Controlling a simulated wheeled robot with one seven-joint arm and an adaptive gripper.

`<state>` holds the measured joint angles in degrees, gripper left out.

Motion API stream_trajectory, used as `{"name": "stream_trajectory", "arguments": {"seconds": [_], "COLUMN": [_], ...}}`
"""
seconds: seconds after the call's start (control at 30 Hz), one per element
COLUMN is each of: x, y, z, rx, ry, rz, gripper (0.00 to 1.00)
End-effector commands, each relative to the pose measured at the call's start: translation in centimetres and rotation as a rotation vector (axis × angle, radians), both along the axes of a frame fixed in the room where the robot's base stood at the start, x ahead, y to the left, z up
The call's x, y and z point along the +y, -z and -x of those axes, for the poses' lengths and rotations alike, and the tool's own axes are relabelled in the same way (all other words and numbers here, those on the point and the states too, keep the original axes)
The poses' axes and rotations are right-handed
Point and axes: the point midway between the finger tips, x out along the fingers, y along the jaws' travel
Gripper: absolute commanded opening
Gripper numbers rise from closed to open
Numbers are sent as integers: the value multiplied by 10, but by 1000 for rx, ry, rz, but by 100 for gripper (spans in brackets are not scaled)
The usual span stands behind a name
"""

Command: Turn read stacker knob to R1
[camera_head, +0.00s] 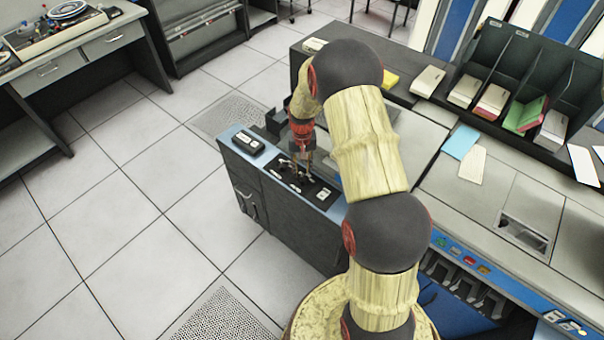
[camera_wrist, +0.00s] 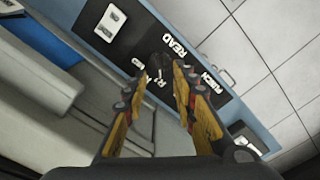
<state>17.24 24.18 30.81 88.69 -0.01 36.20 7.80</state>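The black control panel (camera_head: 293,182) is set in the blue top at the end of the grey machine. In the wrist view the panel (camera_wrist: 132,45) carries white "READ" and "PUNCH" lettering and an "R1" mark. A dark round knob (camera_wrist: 158,62) sits beside the "READ" lettering; which mark it points to cannot be told. My gripper (camera_head: 302,170) is over the panel, pointing down. In the wrist view its two fingers (camera_wrist: 160,76) are apart, with the knob showing between and just beyond the tips. Contact cannot be told.
A white switch plate (camera_wrist: 110,22) lies at one end of the panel. A small dark box (camera_head: 248,143) sits on the blue top. Card trays (camera_head: 490,100) and loose cards (camera_head: 461,141) are at the right. Tiled floor (camera_head: 130,200) is open at the left.

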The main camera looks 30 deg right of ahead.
Motion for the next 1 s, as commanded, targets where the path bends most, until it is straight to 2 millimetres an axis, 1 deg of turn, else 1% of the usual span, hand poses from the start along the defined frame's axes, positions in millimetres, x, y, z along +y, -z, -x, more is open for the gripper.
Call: {"name": "stream_trajectory", "arguments": {"seconds": [0.03,0.2,0.3,0.4,0.57,1.0], "x": [0,0,0,0,0,0], "y": [-12,-44,-57,-66,-72,-72], "z": [0,0,0,0,1,1], "rx": [-2,-1,0,1,2,2], "ry": [0,0,0,0,0,0], "rz": [1,0,0,0,-1,-1], "gripper": [27,27,27,27,27,27]}}
